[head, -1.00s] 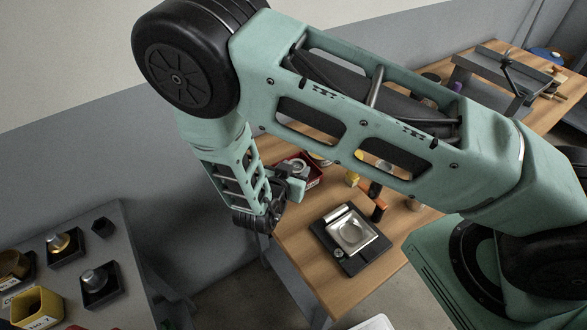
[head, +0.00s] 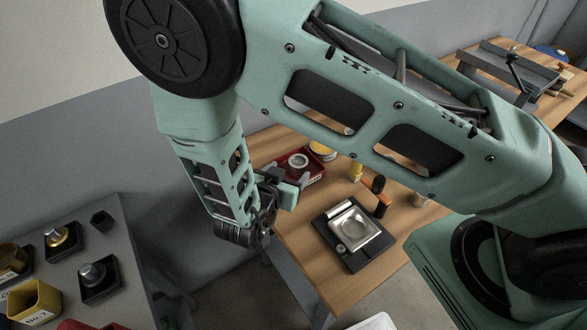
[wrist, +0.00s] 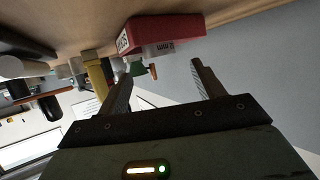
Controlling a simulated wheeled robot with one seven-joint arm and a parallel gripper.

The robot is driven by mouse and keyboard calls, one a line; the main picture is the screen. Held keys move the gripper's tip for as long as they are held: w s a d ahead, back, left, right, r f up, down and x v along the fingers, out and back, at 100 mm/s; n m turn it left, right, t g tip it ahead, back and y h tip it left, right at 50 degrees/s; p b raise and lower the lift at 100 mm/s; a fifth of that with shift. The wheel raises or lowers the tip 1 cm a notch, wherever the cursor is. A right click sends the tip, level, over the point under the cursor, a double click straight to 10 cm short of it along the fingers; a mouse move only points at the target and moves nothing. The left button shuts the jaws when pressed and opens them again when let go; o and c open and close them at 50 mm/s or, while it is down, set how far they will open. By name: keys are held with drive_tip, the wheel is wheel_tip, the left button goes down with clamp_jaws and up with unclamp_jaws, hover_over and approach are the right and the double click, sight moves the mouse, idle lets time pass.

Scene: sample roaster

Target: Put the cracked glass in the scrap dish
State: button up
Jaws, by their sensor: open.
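A red tray (head: 314,174) stands on the wooden bench in the head view, with a pale ring-shaped piece (head: 299,161) in it. I cannot tell whether that piece is the cracked glass. A red box with a partly readable white label shows in the wrist view (wrist: 172,30), beyond the fingertips. My gripper (head: 292,190) is open and empty at the bench's left edge, in front of the red tray and apart from it. Its two fingers also show spread in the wrist view (wrist: 162,78). I cannot pick out the scrap dish for certain.
A black device with a metal pan (head: 357,233) sits on the bench, with an orange-handled tool (head: 381,203) behind it. A yellow item (head: 355,171) stands farther back. At left, a grey table (head: 122,235) holds black stands and a yellow cup (head: 36,303). My arm hides much of the bench.

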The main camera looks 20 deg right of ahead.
drive_tip(key=b+v, duration=0.1)
drive_tip(key=v, duration=0.5)
drive_tip(key=a+r+n+g+y, duration=0.3)
drive_tip(key=a+r+n+y, duration=0.4)
drive_tip(key=a+y, duration=0.5)
drive_tip(key=s+d+r+n+g+y, duration=0.2)
drive_tip(key=s+r+n+g, duration=0.25)
drive_tip(key=s+r, duration=0.35)
drive_tip(key=s+d+r+n+g+h, duration=0.2)
drive_tip(key=s+d+n, duration=0.3)
drive_tip(key=s+d, duration=0.3)
drive_tip(key=d+h, duration=0.1)
drive_tip(key=d, duration=0.2)
drive_tip(key=shift+s+h, duration=0.3)
drive_tip(key=shift+h, duration=0.1)
drive_tip(key=shift+d, duration=0.1)
